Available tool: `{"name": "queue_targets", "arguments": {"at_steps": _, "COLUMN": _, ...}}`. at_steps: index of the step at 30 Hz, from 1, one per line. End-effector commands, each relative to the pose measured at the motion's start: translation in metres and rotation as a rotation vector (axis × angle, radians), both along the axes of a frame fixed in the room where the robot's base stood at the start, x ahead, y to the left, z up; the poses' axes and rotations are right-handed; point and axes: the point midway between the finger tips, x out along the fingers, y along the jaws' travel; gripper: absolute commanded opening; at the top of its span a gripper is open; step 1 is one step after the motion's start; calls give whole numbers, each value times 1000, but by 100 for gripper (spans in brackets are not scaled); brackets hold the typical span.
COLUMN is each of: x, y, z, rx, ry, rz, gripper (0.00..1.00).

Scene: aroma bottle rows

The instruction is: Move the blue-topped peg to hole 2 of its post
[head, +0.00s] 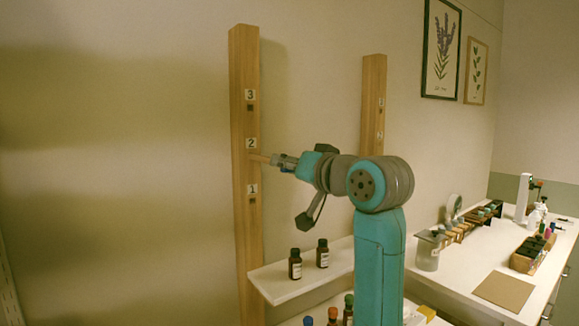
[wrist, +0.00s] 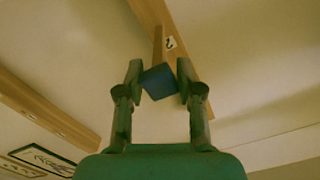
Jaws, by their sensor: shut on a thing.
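The left wooden post (head: 246,215) stands upright with labels 3, 2 and 1 from top to bottom and a small dark hole showing under 3 and 1. My gripper (head: 277,160) is shut on the blue-topped peg (head: 260,158), holding it roughly level. The peg's wooden shaft points left and its tip meets the post just below label 2, where it hides the hole. I cannot tell whether the tip is inside. In the wrist view the peg's blue top (wrist: 160,84) sits between both fingers, with the shaft running to the post (wrist: 150,12) beside label 2.
A second post (head: 373,95) stands farther right behind my arm. Below, a white shelf (head: 285,290) holds two brown bottles (head: 295,264), with coloured-capped bottles in front. A white counter (head: 455,270) with a bottle crate (head: 527,258) is at right. The wall left of the post is clear.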

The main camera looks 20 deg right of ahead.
Motion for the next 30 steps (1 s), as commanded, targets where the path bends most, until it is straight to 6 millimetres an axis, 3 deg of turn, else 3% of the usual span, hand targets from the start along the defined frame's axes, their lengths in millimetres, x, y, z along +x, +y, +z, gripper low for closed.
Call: {"name": "queue_targets", "arguments": {"at_steps": 30, "x": 21, "y": 7, "z": 0, "rx": 0, "ry": 0, "rz": 0, "gripper": 1}}
